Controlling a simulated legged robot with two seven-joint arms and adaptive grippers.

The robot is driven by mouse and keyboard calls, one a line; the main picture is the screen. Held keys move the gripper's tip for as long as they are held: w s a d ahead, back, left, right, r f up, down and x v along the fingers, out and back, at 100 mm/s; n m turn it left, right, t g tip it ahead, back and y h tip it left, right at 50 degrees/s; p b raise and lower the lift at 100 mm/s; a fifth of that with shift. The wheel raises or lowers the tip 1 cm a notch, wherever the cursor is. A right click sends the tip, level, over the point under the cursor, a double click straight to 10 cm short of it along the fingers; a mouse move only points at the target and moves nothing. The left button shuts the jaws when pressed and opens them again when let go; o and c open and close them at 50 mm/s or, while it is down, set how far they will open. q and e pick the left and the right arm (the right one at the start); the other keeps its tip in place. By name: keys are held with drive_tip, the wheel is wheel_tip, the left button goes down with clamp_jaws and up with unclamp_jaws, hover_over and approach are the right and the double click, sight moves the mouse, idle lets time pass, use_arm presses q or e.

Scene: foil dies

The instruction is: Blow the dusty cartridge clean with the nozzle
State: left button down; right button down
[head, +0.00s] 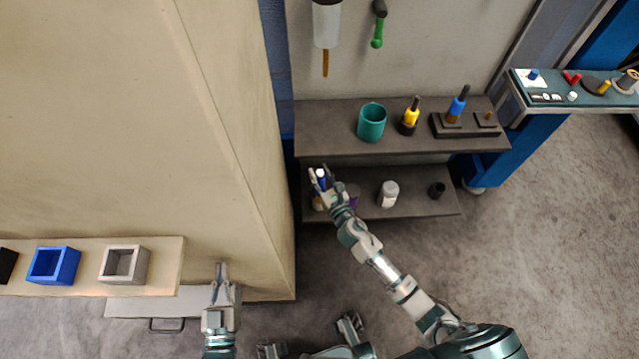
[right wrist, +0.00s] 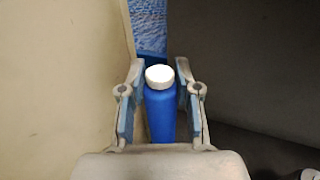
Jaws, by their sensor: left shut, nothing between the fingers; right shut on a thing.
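My right gripper (head: 320,175) is at the left end of the lower shelf. It is shut on a blue bottle with a white cap (right wrist: 158,108), which stands upright between its fingers. My left gripper (head: 222,272) is shut and empty, low beside the beige cabinet. A hanging white cylinder with a brown tip (head: 326,25) and a hanging green-tipped tool (head: 377,30) are on the back wall; I cannot tell whether either is the nozzle. A yellow-and-black piece (head: 410,116) and a blue-and-black piece (head: 457,104) stand on the upper shelf; I cannot tell which thing is the dusty cartridge.
The upper shelf (head: 335,118) also holds a teal cup (head: 371,122). The lower shelf (head: 415,203) holds a white jar (head: 388,194) and a small black piece (head: 437,190). The beige cabinet (head: 120,120) walls off the left. A board (head: 170,265) carries open boxes.

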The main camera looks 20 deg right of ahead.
use_arm(q)
drive_tip(key=shift+r, duration=0.15)
use_arm(e)
drive_tip(key=shift+s+a, duration=0.2)
drive_tip(key=shift+s, duration=0.15)
use_arm(q)
drive_tip(key=shift+r+p, duration=0.3)
drive_tip(key=shift+r, duration=0.05)
use_arm(e)
drive_tip(key=s+a, duration=0.3)
drive_tip(key=s, duration=0.7)
drive_tip(key=shift+s, duration=0.35)
